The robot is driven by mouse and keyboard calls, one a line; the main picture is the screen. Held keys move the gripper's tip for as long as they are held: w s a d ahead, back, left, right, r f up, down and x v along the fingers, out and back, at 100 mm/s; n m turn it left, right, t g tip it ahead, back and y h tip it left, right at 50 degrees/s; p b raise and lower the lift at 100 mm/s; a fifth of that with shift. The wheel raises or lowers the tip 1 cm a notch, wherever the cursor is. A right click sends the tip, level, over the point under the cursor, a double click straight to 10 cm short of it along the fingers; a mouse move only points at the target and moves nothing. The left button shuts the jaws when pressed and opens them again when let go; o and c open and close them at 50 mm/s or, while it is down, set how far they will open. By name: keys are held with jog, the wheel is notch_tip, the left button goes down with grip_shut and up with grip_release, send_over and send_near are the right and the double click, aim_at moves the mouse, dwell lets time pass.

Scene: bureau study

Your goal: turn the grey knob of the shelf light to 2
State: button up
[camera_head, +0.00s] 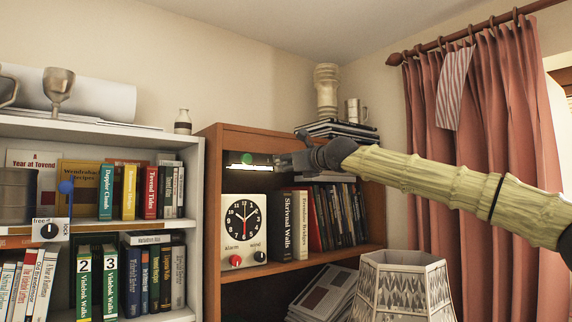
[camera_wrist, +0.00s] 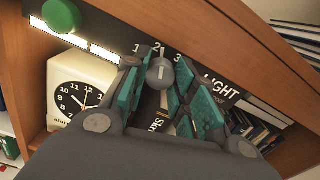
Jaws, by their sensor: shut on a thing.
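The grey knob (camera_wrist: 160,74) of the shelf light sits on a dark panel (camera_wrist: 115,28) in the wrist view, with the printed numbers 1, 2 and 3 and the word LIGHT beside it. A pale line on the knob points up in the picture, close to the 2; the exact setting is hard to read. My gripper (camera_wrist: 161,88) is shut on the knob, its teal-padded fingers on either side. In the head view my gripper (camera_head: 296,160) reaches the top of the brown shelf (camera_head: 212,200) and hides the knob.
A lit white strip (camera_head: 240,167) and a green round part (camera_head: 246,158) are left of my gripper. Below stand a white clock (camera_head: 233,245) and several books (camera_head: 340,215). Stacked books (camera_head: 335,128) lie on top. A lampshade (camera_head: 400,285) stands in front.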

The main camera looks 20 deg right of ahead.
jog(key=o, duration=1)
jog(key=shift+d, duration=0.1)
jog(key=shift+o, duration=0.2)
jog(key=v, duration=1.2)
